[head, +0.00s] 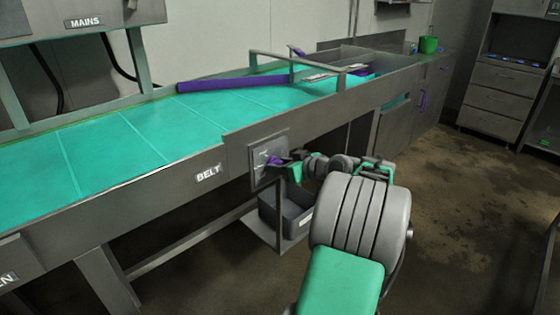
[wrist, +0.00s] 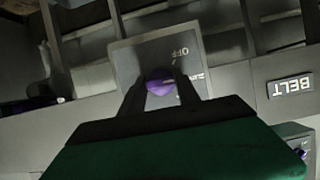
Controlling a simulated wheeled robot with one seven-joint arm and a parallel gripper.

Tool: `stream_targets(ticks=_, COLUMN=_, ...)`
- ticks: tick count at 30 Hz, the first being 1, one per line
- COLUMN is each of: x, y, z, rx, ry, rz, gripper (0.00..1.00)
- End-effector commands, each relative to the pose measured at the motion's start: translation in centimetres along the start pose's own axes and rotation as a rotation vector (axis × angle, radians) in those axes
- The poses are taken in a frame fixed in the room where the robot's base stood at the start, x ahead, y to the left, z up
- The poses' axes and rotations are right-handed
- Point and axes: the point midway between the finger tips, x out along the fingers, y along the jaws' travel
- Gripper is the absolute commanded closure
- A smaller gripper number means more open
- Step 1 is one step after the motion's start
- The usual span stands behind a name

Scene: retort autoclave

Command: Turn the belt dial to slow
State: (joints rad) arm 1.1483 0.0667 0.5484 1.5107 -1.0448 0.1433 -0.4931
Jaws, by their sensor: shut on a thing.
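The belt dial is a small purple knob (head: 274,161) on a grey plate (head: 259,152) on the conveyor's front side, right of the BELT label (head: 208,174). In the wrist view the purple knob (wrist: 159,87) sits between the two dark fingers of my gripper (wrist: 162,92), which is shut on it. The plate (wrist: 130,60) shows OFF in that view, and other lettering beside the knob is partly hidden by a finger. I cannot tell which mark the knob points to.
The green conveyor belt (head: 150,135) runs above the plate, with a purple bar (head: 235,85) across it. A grey bin (head: 285,215) stands on a low shelf under the dial. The floor (head: 470,190) to the right is clear.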

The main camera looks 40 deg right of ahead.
Motion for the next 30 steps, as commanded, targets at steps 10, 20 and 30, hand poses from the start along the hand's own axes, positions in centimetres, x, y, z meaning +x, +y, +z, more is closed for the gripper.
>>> stream_targets(ticks=10, x=-0.02, y=0.05, z=-0.07, rx=0.061, ry=0.002, rz=-0.025, gripper=1.00)
stream_targets(ticks=20, x=-0.01, y=0.05, z=-0.05, rx=0.061, ry=0.002, rz=-0.025, gripper=1.00)
stream_targets(ticks=30, x=0.00, y=0.04, z=-0.02, rx=0.061, ry=0.001, rz=-0.025, gripper=0.40)
